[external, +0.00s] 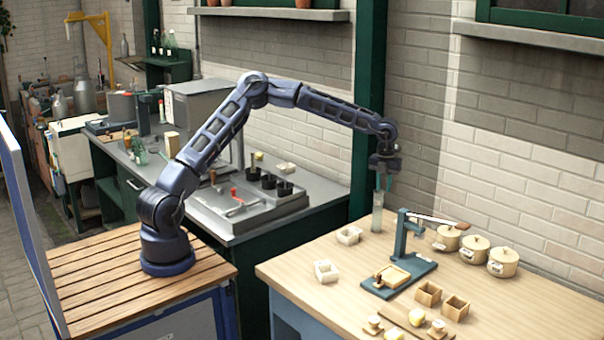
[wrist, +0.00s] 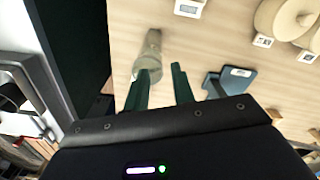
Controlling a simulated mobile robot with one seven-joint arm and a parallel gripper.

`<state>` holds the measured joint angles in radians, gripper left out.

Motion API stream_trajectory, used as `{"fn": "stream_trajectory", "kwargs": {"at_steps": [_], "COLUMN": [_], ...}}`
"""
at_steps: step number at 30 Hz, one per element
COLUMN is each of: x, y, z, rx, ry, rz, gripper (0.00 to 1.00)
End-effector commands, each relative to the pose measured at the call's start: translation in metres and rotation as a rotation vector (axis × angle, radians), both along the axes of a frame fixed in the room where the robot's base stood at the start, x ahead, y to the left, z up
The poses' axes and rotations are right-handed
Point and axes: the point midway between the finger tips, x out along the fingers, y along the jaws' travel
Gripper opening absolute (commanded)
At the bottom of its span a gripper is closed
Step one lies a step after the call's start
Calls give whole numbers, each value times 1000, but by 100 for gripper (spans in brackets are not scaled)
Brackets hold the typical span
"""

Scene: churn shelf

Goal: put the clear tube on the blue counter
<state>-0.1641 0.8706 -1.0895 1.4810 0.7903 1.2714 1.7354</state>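The clear tube (external: 377,213) stands upright at the back left of the light wooden tabletop (external: 300,262), near the dark green post. In the wrist view the tube (wrist: 151,52) shows beyond my fingertips, close to the left finger. My gripper (external: 384,182) points down just above the tube's top. In the wrist view my gripper's two green fingers (wrist: 160,72) are apart, with nothing visibly clamped between them. I cannot tell whether the left finger touches the tube. The light wooden tabletop has a blue-grey front (external: 290,315); no wholly blue countertop shows.
A teal lever press (external: 402,240) stands right of the tube. Several lidded round pots (external: 475,249) line the wall. Small pale boxes (external: 349,235) and wooden boxes (external: 428,293) sit nearby. A grey counter (external: 220,225) with a tray of black cups lies left, beyond a gap.

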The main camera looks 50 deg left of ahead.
Motion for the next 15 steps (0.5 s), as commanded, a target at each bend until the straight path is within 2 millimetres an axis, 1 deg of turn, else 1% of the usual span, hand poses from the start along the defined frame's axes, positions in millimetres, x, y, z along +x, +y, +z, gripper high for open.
{"fn": "stream_trajectory", "kwargs": {"at_steps": [1, 6, 9, 15], "x": [0, 0, 0, -2], "y": [0, 0, 0, 0], "z": [11, 40, 51, 64], "rx": [-1, 0, 0, 4], "ry": [-4, -2, -1, -3], "rz": [1, 1, 1, 7], "gripper": [25, 25, 25, 25]}}
